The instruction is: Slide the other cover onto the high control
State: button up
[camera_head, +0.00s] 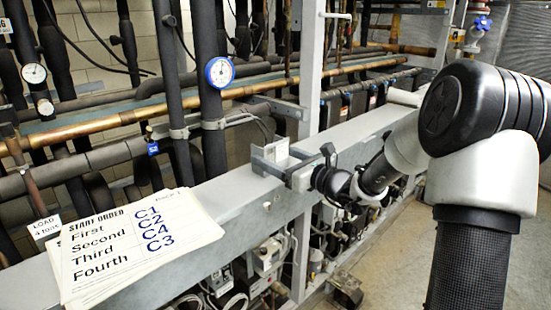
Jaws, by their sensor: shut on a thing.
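My gripper (312,174) reaches in from the right at the middle of the picture, low over the grey beam. It is shut on a small pale grey piece that looks like a cover (299,179), at the beam's front edge. Just left of it, a grey open-topped metal holder or box (268,163) stands on the beam, with a pale upright part (277,150) in it. I cannot tell whether the held piece touches this box. The black gripper body hides part of the contact. I cannot make out which part is the high control.
Start-order sheets (135,245) lie on the beam (232,205) at left, reading C1, C2, C4, C3. A round blue-rimmed gauge (219,72) hangs on a dark pipe behind. Pipes crowd the back; small control boxes and cables sit below the beam. Floor (400,255) is open at right.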

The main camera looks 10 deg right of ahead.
jog(key=shift+r+p, duration=0.35)
jog(key=shift+r, duration=0.5)
jog(key=p+v, duration=0.1)
jog(key=v, duration=1.1)
